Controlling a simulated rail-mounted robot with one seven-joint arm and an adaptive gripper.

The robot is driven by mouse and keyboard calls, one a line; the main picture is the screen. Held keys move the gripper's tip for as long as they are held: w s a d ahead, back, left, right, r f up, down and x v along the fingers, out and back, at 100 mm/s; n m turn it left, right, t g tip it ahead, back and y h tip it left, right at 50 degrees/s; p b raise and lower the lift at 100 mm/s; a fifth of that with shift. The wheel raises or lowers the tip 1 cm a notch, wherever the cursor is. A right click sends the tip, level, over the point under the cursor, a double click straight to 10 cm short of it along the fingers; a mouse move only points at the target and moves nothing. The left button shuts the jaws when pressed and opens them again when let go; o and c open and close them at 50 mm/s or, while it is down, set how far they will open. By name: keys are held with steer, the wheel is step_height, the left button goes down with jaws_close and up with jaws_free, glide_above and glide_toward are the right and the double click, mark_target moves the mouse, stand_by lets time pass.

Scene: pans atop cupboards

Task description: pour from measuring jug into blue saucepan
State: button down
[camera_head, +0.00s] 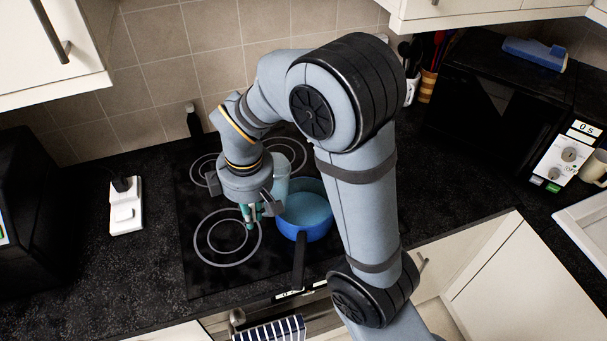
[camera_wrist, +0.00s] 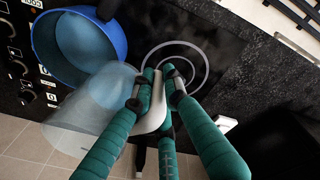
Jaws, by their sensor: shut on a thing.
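The blue saucepan (camera_head: 300,229) stands on the black hob, its dark handle pointing to the front. It also shows at the upper left of the wrist view (camera_wrist: 44,62). The clear measuring jug (camera_wrist: 92,112) is in the wrist view, overlapping the pan's near edge. My gripper (camera_wrist: 160,84) has its green fingers shut on the jug's pale handle. In the head view my gripper (camera_head: 250,212) is just left of the pan, and the jug is mostly hidden behind it. I cannot make out the jug's exact tilt or contents.
The hob (camera_head: 200,273) has ringed cooking zones. A dark bottle (camera_head: 194,122) stands at its back left edge. A white socket block (camera_head: 126,207) lies on the left counter. A black microwave (camera_head: 485,115) stands at the right. Wall cupboards hang at both upper corners.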

mark_target(251, 206)
steer(key=shift+b, duration=0.3)
steer(key=shift+d+r, duration=0.15)
steer(key=shift+d, duration=0.1)
steer(key=shift+w+r+p, duration=0.1)
steer(key=shift+r+p, duration=0.25)
steer(key=shift+p, duration=0.2)
steer(key=shift+a+r+t+h+p, duration=0.25)
steer(key=shift+r+t+h+p, duration=0.25)
steer(key=shift+r+p, duration=0.55)
steer(key=shift+d, duration=0.2)
steer(key=shift+f, duration=0.1)
